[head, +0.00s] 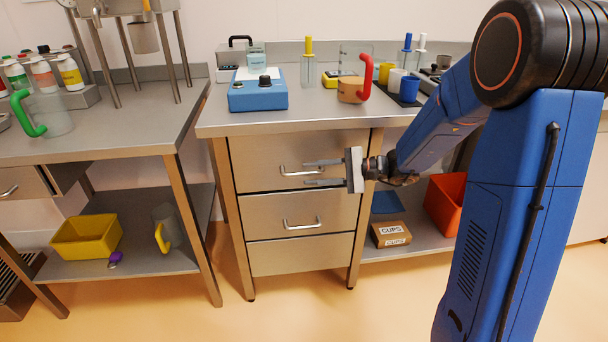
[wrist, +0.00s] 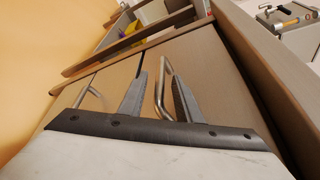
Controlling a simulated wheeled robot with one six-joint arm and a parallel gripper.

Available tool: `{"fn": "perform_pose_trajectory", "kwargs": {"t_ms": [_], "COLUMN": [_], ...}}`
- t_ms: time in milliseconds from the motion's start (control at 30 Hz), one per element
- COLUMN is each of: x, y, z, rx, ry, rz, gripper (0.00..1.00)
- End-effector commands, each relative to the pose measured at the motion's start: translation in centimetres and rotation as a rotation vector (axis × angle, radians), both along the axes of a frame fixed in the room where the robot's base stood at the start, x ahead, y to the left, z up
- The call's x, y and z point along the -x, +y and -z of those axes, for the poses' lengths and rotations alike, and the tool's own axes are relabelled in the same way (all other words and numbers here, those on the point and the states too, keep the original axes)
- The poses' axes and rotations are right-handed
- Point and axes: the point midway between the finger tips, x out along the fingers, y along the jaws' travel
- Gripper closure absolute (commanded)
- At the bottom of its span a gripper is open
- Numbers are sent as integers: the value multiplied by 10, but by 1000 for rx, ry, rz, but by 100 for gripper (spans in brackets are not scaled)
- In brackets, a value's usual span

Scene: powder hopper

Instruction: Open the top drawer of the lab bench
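The top drawer (head: 260,152) of the lab bench (head: 216,130) looks shut, its steel front flush with the drawers below. Its bar handle (head: 286,173) also shows in the wrist view (wrist: 162,92). My gripper (head: 306,172) is in front of the drawer, pointing left across its front. In the wrist view my two fingers (wrist: 160,82) are apart, with the handle showing between them. No contact between fingers and handle can be made out. The fingers partly cover the handle in the head view.
The middle drawer (head: 270,217) with its handle (head: 300,224) and a bottom drawer (head: 300,255) lie below, both shut. A blue scale (head: 258,95) and beakers stand on the bench top. A cups box (head: 391,234) and an orange bin (head: 442,203) sit on the shelf at right. The floor in front is clear.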

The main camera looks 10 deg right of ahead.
Motion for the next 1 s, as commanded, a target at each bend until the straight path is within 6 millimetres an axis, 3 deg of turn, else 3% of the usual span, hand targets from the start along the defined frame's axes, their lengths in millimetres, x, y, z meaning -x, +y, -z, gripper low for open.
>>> {"fn": "perform_pose_trajectory", "kwargs": {"t_ms": [267, 667, 800, 1000], "x": [-9, -10, -10, -10], "y": [26, 29, 29, 29], "z": [5, 7, 7, 7], "rx": [-1, 1, 1, 1], "ry": [0, 0, 0, 0], "rz": [-1, 1, 1, 1], "gripper": [69, 69, 100, 100]}}
